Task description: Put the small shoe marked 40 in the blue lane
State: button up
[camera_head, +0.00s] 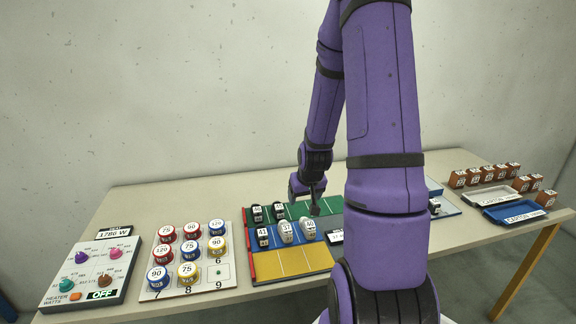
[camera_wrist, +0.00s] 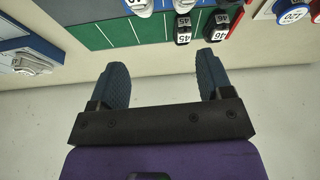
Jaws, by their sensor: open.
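The lane board has a green lane (camera_head: 327,206) at the back, a blue lane (camera_head: 327,224) in the middle and a yellow lane (camera_head: 285,264) in front. A white shoe (camera_head: 308,230), whose small label appears to read 40, sits in the blue lane, at the right of a white shoe marked 37 (camera_head: 286,233) and a black shoe marked 41 (camera_head: 263,239). In the wrist view the white shoe (camera_wrist: 143,6) is cut by the top edge. My gripper (camera_wrist: 162,62) is open and empty by the green lane's back edge, apart from the shoes.
Black shoes marked 45 (camera_wrist: 183,30) and 46 (camera_wrist: 216,27) stand in the green lane. The yellow lane is empty. A heater panel (camera_head: 92,269) and a board of numbered pots (camera_head: 212,284) lie left; trays (camera_head: 515,212) and brown blocks (camera_head: 458,179) lie right. My arm hides the table's middle right.

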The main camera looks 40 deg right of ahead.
jog(key=s+a+r+n, duration=0.2)
jog(key=a+r+n, duration=0.1)
jog(key=a+r, duration=1.4)
jog(key=s+a+r+n+y, duration=0.1)
jog(key=s+a+r, duration=0.3)
jog(key=s+r, duration=0.2)
jog(key=s+a+r+n+t+y, duration=0.1)
jog(key=s+a+r, duration=0.3)
jog(key=s+r, duration=0.2)
jog(key=shift+s+a, duration=0.3)
jog(key=shift+s, duration=0.9)
